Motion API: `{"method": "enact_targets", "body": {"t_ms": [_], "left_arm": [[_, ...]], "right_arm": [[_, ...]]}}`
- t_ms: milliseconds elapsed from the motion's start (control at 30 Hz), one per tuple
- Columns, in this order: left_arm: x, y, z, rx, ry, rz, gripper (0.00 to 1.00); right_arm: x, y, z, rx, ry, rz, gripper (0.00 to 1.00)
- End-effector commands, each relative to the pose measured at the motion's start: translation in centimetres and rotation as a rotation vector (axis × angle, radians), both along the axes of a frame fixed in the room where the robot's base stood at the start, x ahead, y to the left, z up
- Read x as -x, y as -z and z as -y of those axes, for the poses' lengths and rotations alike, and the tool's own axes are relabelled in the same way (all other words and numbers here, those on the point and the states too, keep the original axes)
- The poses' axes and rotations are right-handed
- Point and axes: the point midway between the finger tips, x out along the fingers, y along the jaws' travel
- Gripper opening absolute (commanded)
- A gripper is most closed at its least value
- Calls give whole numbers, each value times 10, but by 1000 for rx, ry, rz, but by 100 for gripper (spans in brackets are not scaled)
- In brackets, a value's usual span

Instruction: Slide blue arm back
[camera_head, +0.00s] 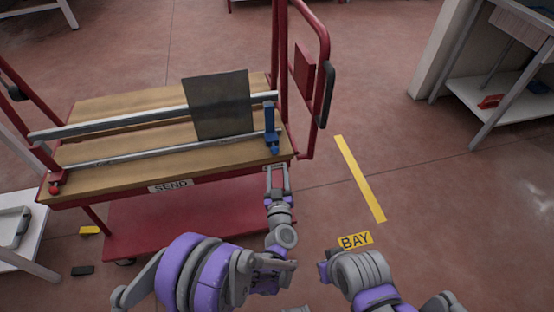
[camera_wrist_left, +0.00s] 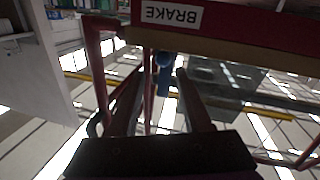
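The blue arm (camera_head: 270,125) stands upright at the right end of the front rail on the red cart, beside the dark glass pane (camera_head: 219,105). My left gripper (camera_head: 277,174) is open, just in front of the cart's right front corner and short of the blue arm in the picture. In the left wrist view, the blue arm (camera_wrist_left: 163,75) shows between the two spread fingers (camera_wrist_left: 160,90), beyond their tips, with nothing held. My right arm shows at the bottom of the head view, but its fingers cannot be made out.
The cart's wooden deck (camera_head: 120,163) carries a "SEND" label (camera_head: 170,186). A red upright handle frame (camera_head: 322,100) rises at its right end. A "BRAKE" label (camera_wrist_left: 171,15) shows in the wrist view. Open floor with a yellow line (camera_head: 359,178) lies to the right.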

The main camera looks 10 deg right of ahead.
Motion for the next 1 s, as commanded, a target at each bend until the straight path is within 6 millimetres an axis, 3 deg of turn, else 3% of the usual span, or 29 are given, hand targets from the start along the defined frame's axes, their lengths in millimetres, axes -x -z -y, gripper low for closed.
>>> {"method": "enact_targets", "body": {"t_ms": [100,300,833,1000], "left_arm": [[18,0,-3,-1,1,0,49],[30,0,-6,0,1,-1,49],[29,-1,-6,-1,1,-1,49],[25,-18,-15,-13,38,-13,49]], "right_arm": [[0,-2,0,0,0,1,0],[0,-2,0,0,0,1,0],[0,-2,0,0,0,1,0],[0,-2,0,0,0,1,0]]}}
